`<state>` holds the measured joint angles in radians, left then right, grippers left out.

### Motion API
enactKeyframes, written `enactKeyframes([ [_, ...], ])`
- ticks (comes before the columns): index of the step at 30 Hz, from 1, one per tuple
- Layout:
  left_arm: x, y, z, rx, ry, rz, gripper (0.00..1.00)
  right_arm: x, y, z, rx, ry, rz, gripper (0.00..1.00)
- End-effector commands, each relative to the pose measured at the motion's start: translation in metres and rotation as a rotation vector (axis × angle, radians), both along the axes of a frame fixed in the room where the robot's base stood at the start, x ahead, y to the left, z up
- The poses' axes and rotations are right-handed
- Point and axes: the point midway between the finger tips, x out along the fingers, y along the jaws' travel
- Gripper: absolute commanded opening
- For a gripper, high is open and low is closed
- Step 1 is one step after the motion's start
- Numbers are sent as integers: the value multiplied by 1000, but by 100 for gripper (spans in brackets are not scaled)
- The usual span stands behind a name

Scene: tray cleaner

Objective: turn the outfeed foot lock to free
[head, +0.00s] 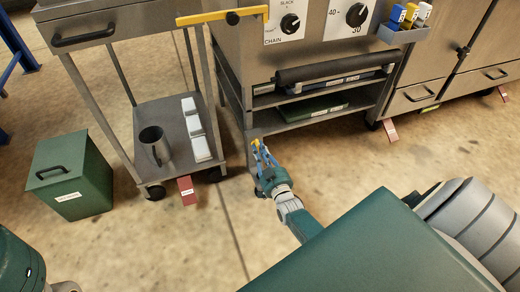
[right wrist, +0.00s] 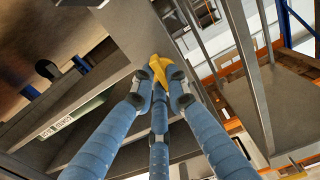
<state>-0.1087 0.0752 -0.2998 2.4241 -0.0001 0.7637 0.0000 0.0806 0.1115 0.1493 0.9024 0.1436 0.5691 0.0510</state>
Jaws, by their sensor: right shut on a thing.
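My right gripper (head: 262,152) reaches low to the front left leg of the steel machine (head: 246,142). Its blue fingers are closed around a small yellow lever (head: 256,143), which stands at that leg; I take it for the foot lock. In the right wrist view the yellow lever (right wrist: 160,68) sits between the fingertips (right wrist: 158,80), its upper part poking out beyond them. The fingers cover its lower part, and no label on it is readable. My left gripper is not in view.
A steel cart (head: 150,120) with a mug (head: 155,146) and white blocks stands to the left, a red labelled piece (head: 187,190) at its foot. A green box (head: 70,175) is further left. A yellow bar (head: 222,16) juts out above. Floor in front is clear.

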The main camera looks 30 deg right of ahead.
Motion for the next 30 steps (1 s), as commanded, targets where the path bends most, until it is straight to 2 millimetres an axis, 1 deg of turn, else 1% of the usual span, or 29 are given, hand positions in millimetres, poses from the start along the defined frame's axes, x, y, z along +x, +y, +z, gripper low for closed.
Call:
enactKeyframes([
  [9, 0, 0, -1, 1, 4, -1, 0, -1, 1, -2, -80, 23, 1, 0],
  [22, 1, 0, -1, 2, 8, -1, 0, -1, 1, -2, -87, 26, 1, 0],
  [23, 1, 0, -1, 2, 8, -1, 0, -1, 1, -2, -87, 26, 1, 16],
  [24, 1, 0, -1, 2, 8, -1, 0, -2, 1, -2, -87, 26, 1, 24],
  [25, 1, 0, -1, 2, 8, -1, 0, -1, 1, -2, -87, 26, 1, 30],
  [26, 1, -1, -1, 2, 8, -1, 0, -1, 1, -2, -88, 25, 1, 33],
  [30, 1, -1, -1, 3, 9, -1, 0, -1, 0, -1, -87, 23, 1, 33],
])
